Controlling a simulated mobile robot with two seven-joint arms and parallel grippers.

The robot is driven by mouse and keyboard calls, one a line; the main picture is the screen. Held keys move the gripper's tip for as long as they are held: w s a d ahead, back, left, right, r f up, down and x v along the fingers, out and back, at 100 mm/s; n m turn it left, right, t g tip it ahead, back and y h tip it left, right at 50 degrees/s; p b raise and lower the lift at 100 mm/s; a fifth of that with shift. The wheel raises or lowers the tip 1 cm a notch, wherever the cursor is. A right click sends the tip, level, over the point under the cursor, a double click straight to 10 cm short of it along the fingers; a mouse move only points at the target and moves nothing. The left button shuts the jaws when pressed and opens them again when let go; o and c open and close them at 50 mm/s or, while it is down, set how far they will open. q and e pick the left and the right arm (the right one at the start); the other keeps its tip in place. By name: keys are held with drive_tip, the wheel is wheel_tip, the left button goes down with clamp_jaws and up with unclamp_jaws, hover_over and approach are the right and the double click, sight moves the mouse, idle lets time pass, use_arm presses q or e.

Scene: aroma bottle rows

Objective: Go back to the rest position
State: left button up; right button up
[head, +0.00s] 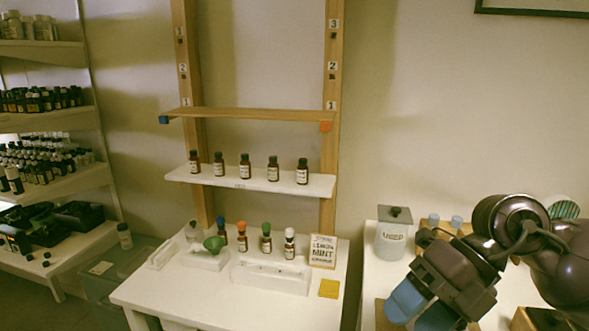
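My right gripper (421,308) hangs at the lower right, over the right-hand white table (373,272). Its two blue-tipped fingers are apart, with nothing visible between them. My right arm comes in from the right edge and hides part of that table. My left gripper is not in view. Several dark bottles (245,166) stand upright in a row on the white shelf (210,180). On the middle white table (150,294) stand bottles with blue (222,230), orange (242,237), green (266,238) and white (289,243) caps.
A green funnel (214,243) sits in a white holder near a white tray (270,279). A lemon mint sign (323,251) and yellow pad (329,288) are at the table's right. A lidded "USED" jar (391,238) stands behind my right gripper. Bottle shelves (40,121) line the left.

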drive_tip(key=a+r+m+t+y, duration=0.2)
drive_tip(key=a+r+m+y, duration=0.3)
drive_tip(key=y, duration=0.6)
drive_tip(key=w+d+f+m+t+h, duration=0.35)
drive_tip(key=d+m+t+h, duration=0.25)
drive_tip(key=m+t+h, duration=0.5)
drive_tip(key=w+d+f+m+t+h, duration=0.2)
drive_tip(key=d+f+m+t+h, duration=0.55)
drive_tip(key=m, duration=0.75)
drive_tip(key=s+d+f+m+g+h, duration=0.35)
drive_tip(key=s+f+m+g, duration=0.2)
drive_tip(key=f, duration=0.55)
drive_tip(key=s+f+m+g+y, duration=0.1)
drive_tip(key=s+f+g, duration=0.9)
drive_tip(key=s, duration=0.6)
drive_tip(key=w+f+t+y, duration=0.1)
drive_tip(key=w+f+t, duration=0.6)
drive_tip(key=f, duration=0.4)
drive_tip(key=shift+f+t, duration=0.2)
drive_tip(key=shift+t, duration=0.6)
